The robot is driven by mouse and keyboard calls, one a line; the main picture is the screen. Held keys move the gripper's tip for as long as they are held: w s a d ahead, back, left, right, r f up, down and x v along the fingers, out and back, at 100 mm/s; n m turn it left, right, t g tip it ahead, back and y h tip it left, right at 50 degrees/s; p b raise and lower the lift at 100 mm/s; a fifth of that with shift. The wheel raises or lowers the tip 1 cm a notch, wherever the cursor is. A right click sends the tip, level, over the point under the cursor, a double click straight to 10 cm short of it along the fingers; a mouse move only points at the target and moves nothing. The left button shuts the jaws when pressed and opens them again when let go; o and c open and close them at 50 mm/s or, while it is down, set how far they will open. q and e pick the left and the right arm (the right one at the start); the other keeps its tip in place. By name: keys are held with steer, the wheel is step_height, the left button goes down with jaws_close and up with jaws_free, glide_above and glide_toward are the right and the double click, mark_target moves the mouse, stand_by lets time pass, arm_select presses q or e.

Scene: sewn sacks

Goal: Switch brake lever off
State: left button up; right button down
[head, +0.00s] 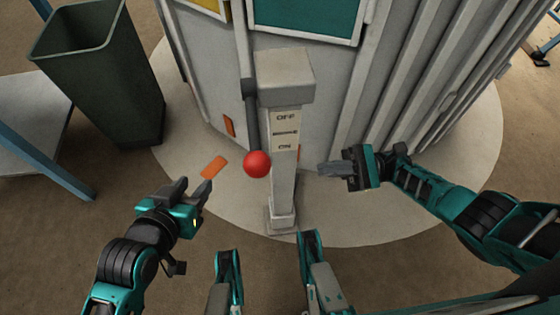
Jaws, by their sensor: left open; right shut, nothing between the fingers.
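The brake lever is a dark rod (252,115) with a red ball knob (257,164) at its lower end. It hangs down along the left side of a grey post (286,184). The post's label (286,131) reads OFF at the top, a blurred word in the middle and ON at the bottom; the knob is level with a spot just below ON. My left gripper (195,187) is open and empty, to the lower left of the knob and apart from it. My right gripper (330,168) is shut and empty, to the right of the post and apart from it.
A dark green bin (105,75) stands at the left beside a grey table (30,115). A ribbed grey cabinet (345,85) stands behind the post.

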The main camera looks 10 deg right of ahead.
arm_select(q)
steer(key=shift+r, duration=0.1)
arm_select(e)
steer(key=shift+s+a+r, duration=0.1)
arm_select(q)
steer(key=shift+s+a+r+p, duration=0.15)
steer(key=shift+a+r+p, duration=0.3)
steer(key=shift+p, duration=0.75)
arm_select(e)
steer(key=d+r+x, duration=0.1)
steer(key=r+x, duration=0.1)
steer(key=x, duration=1)
steer(key=shift+s+a+r, duration=0.2)
steer(key=shift+s+r, duration=0.15)
arm_select(q)
steer(key=shift+y, duration=0.3)
steer(key=shift+r, duration=0.1)
arm_select(e)
steer(key=shift+s+r, duration=0.1)
steer(key=shift+r, duration=0.05)
